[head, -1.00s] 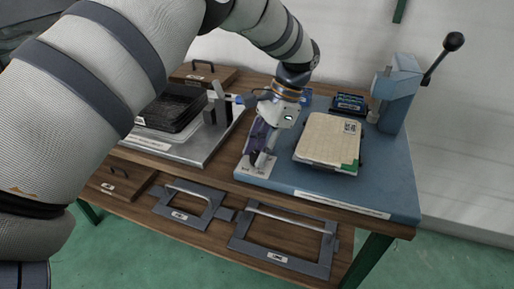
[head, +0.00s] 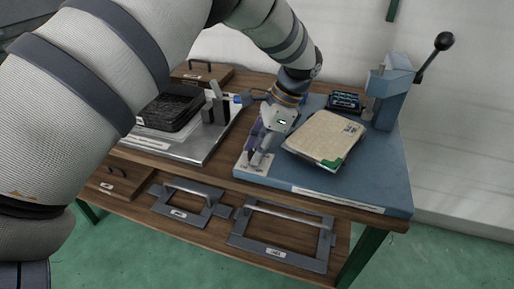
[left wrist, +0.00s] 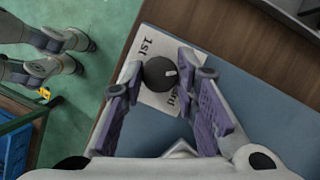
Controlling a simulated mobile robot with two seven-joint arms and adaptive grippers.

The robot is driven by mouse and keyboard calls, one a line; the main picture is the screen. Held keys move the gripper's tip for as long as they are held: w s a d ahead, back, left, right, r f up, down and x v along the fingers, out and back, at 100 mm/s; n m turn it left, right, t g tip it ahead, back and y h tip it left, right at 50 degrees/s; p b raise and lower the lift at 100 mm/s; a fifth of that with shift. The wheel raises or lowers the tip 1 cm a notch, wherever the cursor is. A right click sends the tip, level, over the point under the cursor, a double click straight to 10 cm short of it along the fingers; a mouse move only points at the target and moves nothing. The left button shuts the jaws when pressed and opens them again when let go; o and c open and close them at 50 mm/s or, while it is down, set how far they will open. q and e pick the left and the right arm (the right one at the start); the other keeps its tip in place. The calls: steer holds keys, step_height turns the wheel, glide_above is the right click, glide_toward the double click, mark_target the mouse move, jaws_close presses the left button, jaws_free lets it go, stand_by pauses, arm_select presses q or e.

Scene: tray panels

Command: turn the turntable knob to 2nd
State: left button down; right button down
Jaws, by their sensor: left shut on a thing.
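The turntable is a tan square plate (head: 325,136) with a green corner and a printed code, on a blue base (head: 370,180). Its knob (left wrist: 158,73) is round and black with a short white mark on its right side in the left wrist view. The knob sits on a white label (left wrist: 150,45) that reads "1st" above and "3rd", partly covered, below right; no "2nd" is readable. My left gripper (head: 258,160) is shut on the knob, one purple finger on each side, at the base's front left corner. The gripper hides the knob in the head view. My right gripper is out of view.
A metal plate with a black tray (head: 172,108) and a clamp (head: 216,104) stands left of the gripper. A blue lever press (head: 389,92) and a dark box (head: 344,102) stand behind the plate. Handled panels (head: 285,240) lie on the lower shelf.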

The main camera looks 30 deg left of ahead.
arm_select(q)
steer(key=c, duration=1.3)
jaws_free()
steer(key=v, duration=1.2)
